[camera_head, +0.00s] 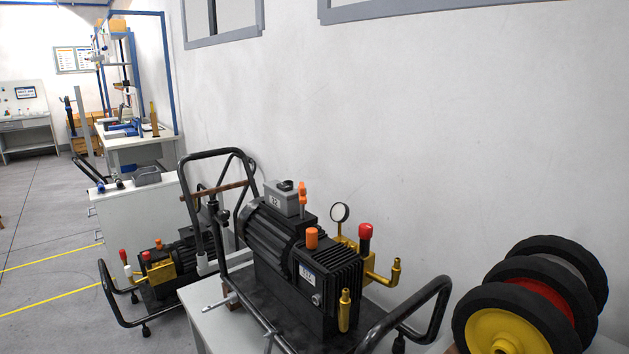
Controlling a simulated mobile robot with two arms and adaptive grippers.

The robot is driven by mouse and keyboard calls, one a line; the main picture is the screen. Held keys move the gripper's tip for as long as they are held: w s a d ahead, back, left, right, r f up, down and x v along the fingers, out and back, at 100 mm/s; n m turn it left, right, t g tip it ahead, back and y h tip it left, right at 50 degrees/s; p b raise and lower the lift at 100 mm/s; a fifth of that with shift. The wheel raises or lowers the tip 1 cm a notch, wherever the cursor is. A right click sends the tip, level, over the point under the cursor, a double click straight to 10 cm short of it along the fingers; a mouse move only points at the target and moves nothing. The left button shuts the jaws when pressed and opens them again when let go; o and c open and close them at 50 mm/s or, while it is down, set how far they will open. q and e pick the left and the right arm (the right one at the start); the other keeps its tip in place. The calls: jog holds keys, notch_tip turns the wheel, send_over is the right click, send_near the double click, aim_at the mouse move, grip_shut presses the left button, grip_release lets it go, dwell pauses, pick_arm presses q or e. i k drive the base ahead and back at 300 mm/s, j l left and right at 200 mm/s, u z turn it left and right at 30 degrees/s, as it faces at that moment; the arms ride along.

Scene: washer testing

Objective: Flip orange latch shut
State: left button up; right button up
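A black motor pump (285,255) in a black tube frame stands on a light table in front of me. An upright orange piece (302,194) rises beside the grey box (283,200) on top of the pump. A short orange cap (311,238) sits lower, on the pump's front block. I cannot tell which of these is the orange latch, or whether the latch is open or shut. Neither of my grippers shows in the head view.
A round gauge (340,212), a red knob (365,231) and brass fittings (395,272) stick up right of the orange parts. The frame's handle (432,312) juts out at front right. Stacked wheels (530,300) stand at right. A second pump (172,268) is at left.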

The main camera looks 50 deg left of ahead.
aim_at(301, 187)
jog(key=k+j+z, duration=0.1)
jog(key=j, duration=2.65)
